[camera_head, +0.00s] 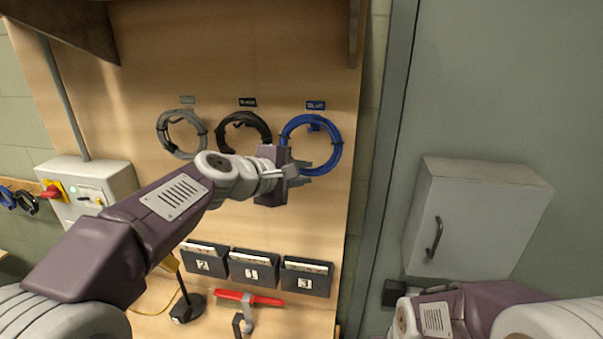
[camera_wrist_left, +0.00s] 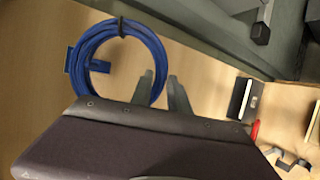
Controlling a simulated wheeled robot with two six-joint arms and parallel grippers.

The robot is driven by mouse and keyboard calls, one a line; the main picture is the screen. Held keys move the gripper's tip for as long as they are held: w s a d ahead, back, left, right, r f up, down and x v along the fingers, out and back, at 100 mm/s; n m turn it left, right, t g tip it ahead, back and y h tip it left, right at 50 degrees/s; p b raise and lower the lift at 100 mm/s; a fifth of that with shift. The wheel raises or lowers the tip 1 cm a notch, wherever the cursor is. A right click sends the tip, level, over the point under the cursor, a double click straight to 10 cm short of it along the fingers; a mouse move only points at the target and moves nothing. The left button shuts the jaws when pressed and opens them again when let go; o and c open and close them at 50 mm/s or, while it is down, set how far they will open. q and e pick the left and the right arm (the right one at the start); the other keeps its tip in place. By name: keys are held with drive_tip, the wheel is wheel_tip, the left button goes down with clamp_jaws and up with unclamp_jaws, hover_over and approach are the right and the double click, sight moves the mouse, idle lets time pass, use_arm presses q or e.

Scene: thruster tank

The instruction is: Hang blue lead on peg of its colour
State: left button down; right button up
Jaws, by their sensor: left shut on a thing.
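The blue lead (camera_head: 337,143) is a coil lying close against the wooden board, just below the blue label plate (camera_head: 315,105). In the left wrist view the coil (camera_wrist_left: 85,48) has a dark tie on it, and a short blue piece (camera_wrist_left: 99,66), likely the peg, shows inside the ring. My left gripper (camera_head: 307,173) is at the coil's lower edge and shut on it. In the left wrist view its fingertips (camera_wrist_left: 164,78) are at the coil's rim. Whether the coil's weight rests on the peg cannot be told.
A grey coil (camera_head: 162,135) and a black coil (camera_head: 225,126) hang to the left under their labels. Numbered bins (camera_head: 254,268) are below, with a red-handled tool (camera_head: 248,298) under them. A grey cabinet (camera_head: 475,220) stands to the right. My right arm shows at lower right.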

use_arm(q)
drive_tip(key=shift+w+d+f, duration=0.1)
drive_tip(key=shift+w, duration=0.25)
drive_tip(key=c, duration=1.3)
unclamp_jaws()
drive_tip(key=shift+o, duration=0.7)
drive_tip(key=shift+s, duration=0.25)
use_arm(e)
drive_tip(key=shift+w, duration=0.1)
